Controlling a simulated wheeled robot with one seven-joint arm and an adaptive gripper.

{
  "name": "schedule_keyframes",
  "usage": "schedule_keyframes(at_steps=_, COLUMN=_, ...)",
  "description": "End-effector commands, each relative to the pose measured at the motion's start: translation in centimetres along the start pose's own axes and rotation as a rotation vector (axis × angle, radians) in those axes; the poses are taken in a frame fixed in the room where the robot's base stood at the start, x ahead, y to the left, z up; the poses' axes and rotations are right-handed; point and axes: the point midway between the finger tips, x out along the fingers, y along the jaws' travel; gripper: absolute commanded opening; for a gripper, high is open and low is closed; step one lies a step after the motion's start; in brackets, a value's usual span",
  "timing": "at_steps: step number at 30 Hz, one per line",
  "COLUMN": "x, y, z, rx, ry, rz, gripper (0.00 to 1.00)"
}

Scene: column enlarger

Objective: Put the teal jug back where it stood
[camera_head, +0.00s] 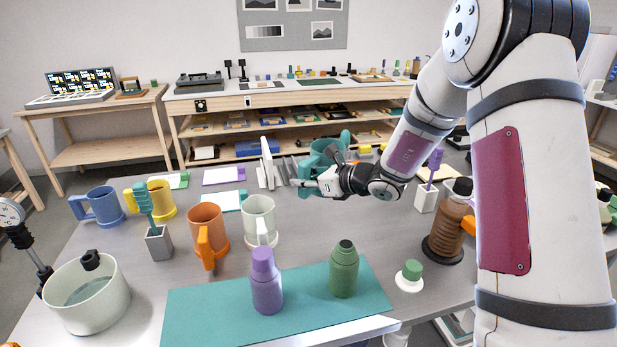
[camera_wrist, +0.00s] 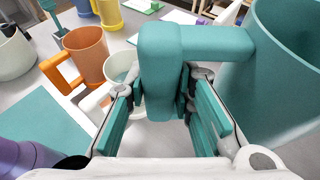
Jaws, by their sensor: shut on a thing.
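The teal jug (camera_head: 322,158) is at the back middle of the table in the head view, in my gripper (camera_head: 327,184). In the wrist view the jug's body (camera_wrist: 285,75) fills the right side, and its handle lies between the finger pads of my gripper (camera_wrist: 160,108). The gripper is shut on the handle. The jug looks upright and appears raised off the tabletop; its base is partly hidden, so the height is hard to tell.
The blue mug (camera_head: 100,207), yellow mug (camera_head: 160,200), orange mug (camera_head: 207,232) and white mug (camera_head: 260,220) stand on the left. A purple bottle (camera_head: 265,285) and a green bottle (camera_head: 343,270) stand on a teal mat (camera_head: 205,315). The table middle (camera_head: 335,220) is clear.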

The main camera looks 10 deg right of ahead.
Motion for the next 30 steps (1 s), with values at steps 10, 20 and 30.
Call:
schedule_keyframes(at_steps=10, x=2.3, y=1.3, z=-5.5, rx=-0.125, ry=0.011, rz=0.319, gripper=0.0)
schedule_keyframes(at_steps=20, x=1.8, y=2.6, z=-9.1, rx=-0.183, ry=0.021, rz=0.499, gripper=0.0)
schedule_keyframes(at_steps=30, x=1.7, y=2.6, z=-9.1, rx=-0.185, ry=0.022, rz=0.503, gripper=0.0)
